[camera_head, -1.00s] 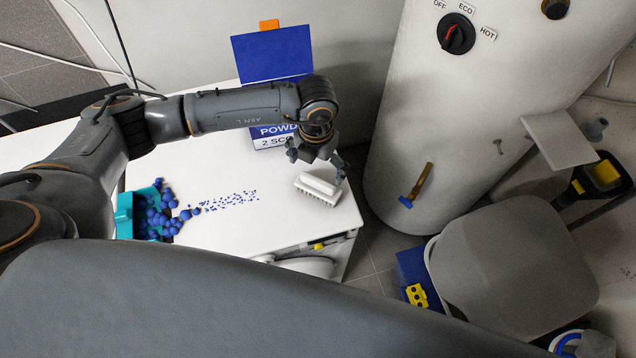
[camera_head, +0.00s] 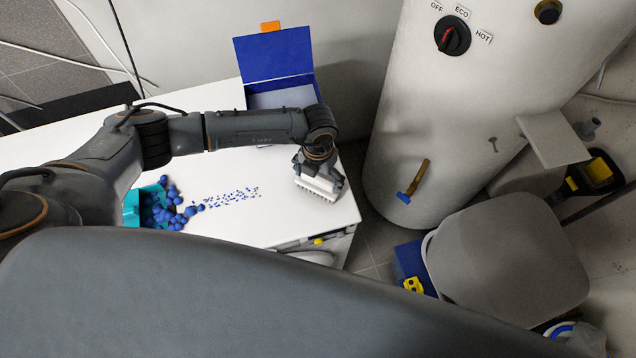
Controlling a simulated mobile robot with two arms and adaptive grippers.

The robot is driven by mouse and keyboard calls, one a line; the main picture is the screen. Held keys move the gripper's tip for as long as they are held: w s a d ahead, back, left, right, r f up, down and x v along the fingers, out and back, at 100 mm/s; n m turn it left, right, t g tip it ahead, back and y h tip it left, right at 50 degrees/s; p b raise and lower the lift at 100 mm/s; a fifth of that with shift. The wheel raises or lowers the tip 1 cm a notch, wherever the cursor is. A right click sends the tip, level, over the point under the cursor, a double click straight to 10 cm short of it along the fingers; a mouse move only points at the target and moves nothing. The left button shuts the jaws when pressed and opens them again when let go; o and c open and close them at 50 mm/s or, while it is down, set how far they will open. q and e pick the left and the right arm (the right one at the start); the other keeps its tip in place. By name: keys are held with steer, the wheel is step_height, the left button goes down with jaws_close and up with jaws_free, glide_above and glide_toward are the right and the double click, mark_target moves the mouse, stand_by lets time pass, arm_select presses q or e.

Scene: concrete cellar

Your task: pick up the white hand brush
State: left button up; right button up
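The white hand brush (camera_head: 317,188) is at the right end of the white worktop, its bristle side facing the front. My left gripper (camera_head: 319,174) is right over it, with fingers down around its upper part and hiding its handle. Whether the fingers press on the brush or only straddle it cannot be told. The brush appears to be on or very near the worktop. My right gripper is not in view.
A blue box with a raised lid (camera_head: 274,54) stands behind my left arm. A teal scoop (camera_head: 131,208) with blue balls lies at the left, and blue crumbs trail across the worktop (camera_head: 265,225). A white boiler (camera_head: 420,130) stands close to the right.

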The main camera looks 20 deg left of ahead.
arm_select(q)
steer(key=shift+c, duration=1)
steer(key=shift+w+r, duration=0.1)
steer(key=shift+r, duration=0.5)
steer(key=s+r+b, duration=0.1)
steer(key=r, duration=0.1)
steer(key=s+d+r+b, duration=0.1)
steer(key=s+r, duration=0.1)
steer(key=r, duration=0.1)
steer(key=s+r+b, duration=0.1)
steer(key=r+b, duration=0.1)
steer(key=shift+s+d+r, duration=0.15)
steer(key=shift+s, duration=0.2)
steer(key=shift+s+d+r+b, duration=0.4)
steer(key=shift+s+r+b, duration=0.25)
steer(key=shift+s, duration=0.85)
steer(key=shift+s+d+r+b, duration=0.45)
steer(key=shift+s+r, duration=0.45)
steer(key=shift+s, duration=0.55)
steer(key=shift+s+d+r+b, duration=0.4)
steer(key=shift+s+r+b, duration=0.25)
steer(key=shift+s, duration=0.85)
steer(key=shift+r, duration=0.1)
